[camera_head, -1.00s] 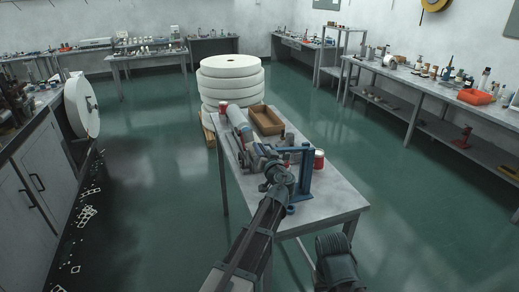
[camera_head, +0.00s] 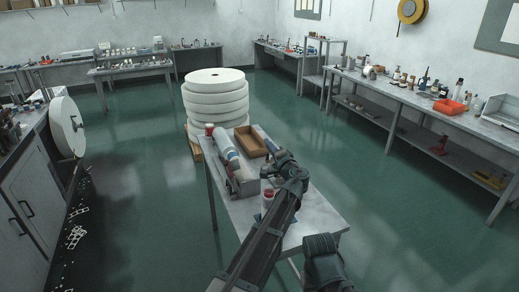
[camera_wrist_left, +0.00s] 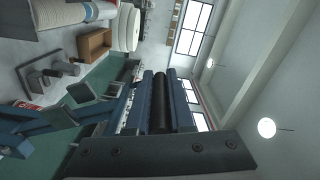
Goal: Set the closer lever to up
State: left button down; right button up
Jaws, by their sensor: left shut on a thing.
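My left gripper (camera_head: 281,162) is at the end of the arm that reaches over the near part of the small grey table (camera_head: 318,218). In the left wrist view, which is turned sideways, a dark round bar (camera_wrist_left: 162,100) lies between the gripper's sides. It looks like the grip of the closer lever, and the gripper is shut on it. The closer's blue frame (camera_wrist_left: 18,143) shows at the left of that view. In the head view my arm hides most of the closer, so the lever's exact angle is hard to tell.
A brown open box (camera_head: 250,142) and a pale roll (camera_head: 228,152) are on the far half of the small table. A red and white can (camera_head: 268,196) is beside my arm. A stack of white discs (camera_head: 215,98) stands behind.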

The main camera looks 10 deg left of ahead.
pick_arm(q)
jog(key=w+d+r+m+p, duration=0.1)
jog(key=w+d+r+m, duration=0.1)
jog(key=w+d+m, duration=0.2)
jog(key=shift+w+d, duration=0.4)
jog(key=shift+d, duration=1.15)
jog(key=c, duration=0.8)
grip_release()
jog(key=shift+d, duration=0.1)
jog(key=shift+s, duration=0.1)
